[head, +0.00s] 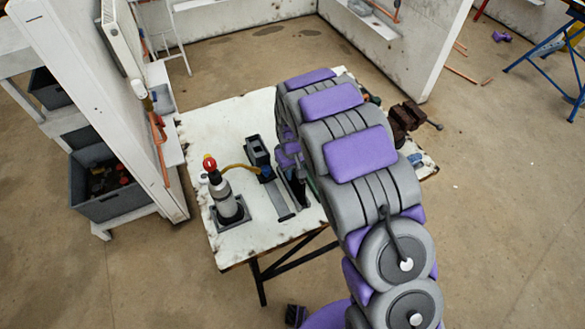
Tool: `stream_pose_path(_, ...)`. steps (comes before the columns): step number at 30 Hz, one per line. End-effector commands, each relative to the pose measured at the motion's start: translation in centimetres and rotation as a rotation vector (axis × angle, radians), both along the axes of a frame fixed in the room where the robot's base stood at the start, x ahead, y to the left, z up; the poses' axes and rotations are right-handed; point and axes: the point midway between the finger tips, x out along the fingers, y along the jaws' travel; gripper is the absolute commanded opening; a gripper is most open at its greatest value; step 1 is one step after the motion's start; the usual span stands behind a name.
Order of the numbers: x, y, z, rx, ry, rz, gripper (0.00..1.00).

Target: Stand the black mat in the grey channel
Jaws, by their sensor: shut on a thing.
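My gripper (288,158) is over the middle of the white table, partly hidden behind my own arm. It is shut on a dark, thin, upright piece that looks like the black mat (293,190). The mat's far side and lower edge are hard to make out. A narrow grey strip that looks like the grey channel (277,203) lies on the table just left of the mat. I cannot tell whether the mat touches the channel or is inside it.
A blowtorch (226,196) with a red top stands left on the white table (258,242). A black device (258,152) with a yellow hose is behind the channel. A brown vise (406,117) is at the right. A grey crate (105,203) sits on the left shelf.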

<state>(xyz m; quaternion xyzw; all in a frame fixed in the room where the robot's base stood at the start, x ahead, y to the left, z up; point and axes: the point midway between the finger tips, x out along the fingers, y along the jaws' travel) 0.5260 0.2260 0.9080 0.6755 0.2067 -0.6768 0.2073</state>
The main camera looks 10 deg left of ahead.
Motion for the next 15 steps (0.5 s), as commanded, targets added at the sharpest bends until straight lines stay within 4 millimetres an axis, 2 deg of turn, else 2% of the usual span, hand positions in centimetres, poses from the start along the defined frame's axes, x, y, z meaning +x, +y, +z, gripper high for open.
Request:
stream_pose_path(10,0.01,0.02,-0.24,0.001,-0.001,0.000,0.00)
stream_pose_path(11,0.01,0.02,-0.23,0.001,-0.001,0.000,0.22)
stream_pose_path(15,0.02,0.01,-0.23,0.001,-0.001,0.000,0.36)
